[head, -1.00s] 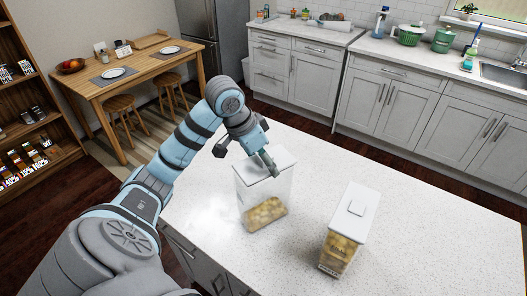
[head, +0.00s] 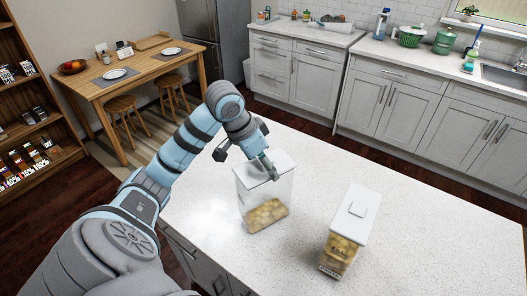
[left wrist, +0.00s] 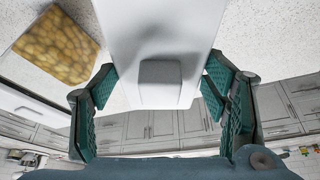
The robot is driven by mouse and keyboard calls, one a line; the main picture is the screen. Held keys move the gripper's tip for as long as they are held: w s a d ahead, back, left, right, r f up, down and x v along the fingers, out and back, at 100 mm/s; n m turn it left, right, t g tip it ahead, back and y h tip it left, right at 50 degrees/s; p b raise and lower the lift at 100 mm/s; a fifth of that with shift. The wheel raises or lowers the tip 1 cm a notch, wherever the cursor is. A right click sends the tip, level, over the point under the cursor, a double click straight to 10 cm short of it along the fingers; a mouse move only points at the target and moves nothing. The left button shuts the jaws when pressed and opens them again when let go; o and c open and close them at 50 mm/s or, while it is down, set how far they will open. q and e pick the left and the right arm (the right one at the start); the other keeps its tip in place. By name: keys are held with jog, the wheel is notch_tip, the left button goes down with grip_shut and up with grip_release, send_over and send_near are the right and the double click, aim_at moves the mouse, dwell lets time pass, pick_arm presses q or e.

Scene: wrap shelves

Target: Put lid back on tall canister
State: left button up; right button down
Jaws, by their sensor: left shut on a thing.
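The tall canister (head: 284,197) is clear, with tan pieces in its bottom, and stands upright on the white speckled counter. Its flat white lid (head: 285,158) is at the canister's top; I cannot tell whether it is fully seated. My left gripper (head: 270,172) comes down over the lid from the upper left. In the left wrist view my left gripper (left wrist: 160,92) has its teal fingers on either side of the lid's square knob (left wrist: 160,80), shut on the lid. The tan pieces (left wrist: 57,45) show at the upper left there. My right gripper is out of view.
A second clear canister (head: 341,245) with a white lid and tan contents stands to the right on the counter (head: 430,235). The counter's right side is clear. A wooden table (head: 130,85) with stools and kitchen cabinets (head: 390,100) lie beyond.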

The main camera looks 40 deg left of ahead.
pick_arm(q)
jog(key=shift+f, duration=0.25)
dwell(0.6)
jog(key=o, duration=1.3)
jog(key=shift+c, duration=0.2)
jog(key=shift+o, duration=0.4)
jog(key=shift+o, duration=0.7)
